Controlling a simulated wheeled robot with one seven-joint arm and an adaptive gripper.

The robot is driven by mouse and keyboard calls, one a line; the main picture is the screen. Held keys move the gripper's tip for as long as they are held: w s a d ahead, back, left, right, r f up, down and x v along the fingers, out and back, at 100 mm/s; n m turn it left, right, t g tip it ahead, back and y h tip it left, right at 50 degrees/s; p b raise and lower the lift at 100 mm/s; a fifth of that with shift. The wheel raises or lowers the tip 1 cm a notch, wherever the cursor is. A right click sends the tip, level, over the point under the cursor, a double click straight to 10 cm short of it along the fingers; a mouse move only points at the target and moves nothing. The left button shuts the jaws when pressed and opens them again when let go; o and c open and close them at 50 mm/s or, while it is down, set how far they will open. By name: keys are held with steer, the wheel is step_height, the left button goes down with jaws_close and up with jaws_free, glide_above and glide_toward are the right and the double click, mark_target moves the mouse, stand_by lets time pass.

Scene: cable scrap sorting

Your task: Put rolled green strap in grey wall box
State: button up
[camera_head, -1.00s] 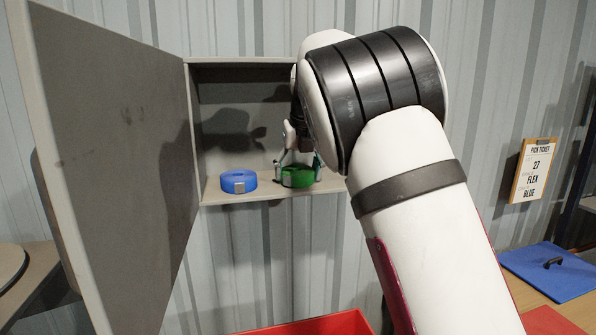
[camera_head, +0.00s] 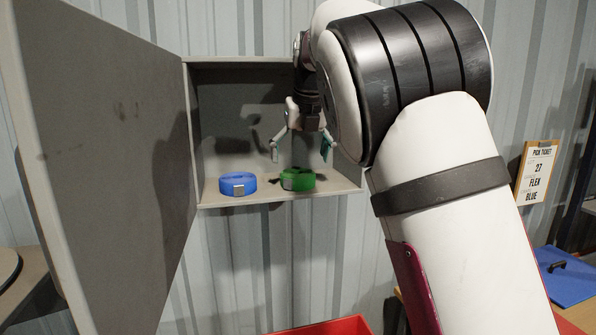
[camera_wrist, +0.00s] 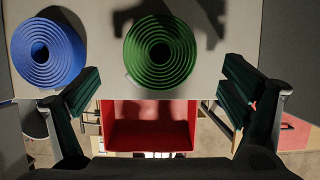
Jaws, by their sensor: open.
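The rolled green strap (camera_head: 298,180) lies flat on the floor of the open grey wall box (camera_head: 230,201). It also shows in the wrist view (camera_wrist: 160,52), as a spiral roll near the box's front edge. My gripper (camera_head: 301,155) is open and empty, a little above the green strap and apart from it. In the wrist view its two dark green finger pads (camera_wrist: 160,95) stand wide apart, with the strap beyond them and nothing between them. My arm hides the box's right upper part.
A rolled blue strap (camera_head: 238,184) lies left of the green one, also in the wrist view (camera_wrist: 48,52). The box's grey door (camera_head: 115,150) stands open at left. A red bin (camera_head: 325,328) sits below.

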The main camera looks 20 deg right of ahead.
steer(key=shift+v, duration=1.05)
steer(key=shift+s+d, duration=0.15)
steer(key=shift+s, duration=0.05)
steer(key=s+d+f+n+y, duration=0.1)
steer(key=s+d+n+y, duration=0.1)
steer(key=s+n, duration=1.6)
steer(key=s+f+n, duration=0.4)
steer(key=s+n, duration=0.2)
steer(key=s, duration=0.1)
steer(key=s+a+f+n+h, duration=0.1)
steer(key=s+f+n, duration=0.2)
steer(key=s+n, duration=0.3)
steer(key=s+a+f+n+t+h, duration=0.1)
steer(key=s+f+n, duration=0.3)
steer(key=s+n, duration=0.2)
steer(key=shift+s+a+f, duration=0.15)
steer(key=shift+s+f, duration=0.15)
steer(key=shift+s, duration=0.55)
steer(key=shift+a, duration=0.1)
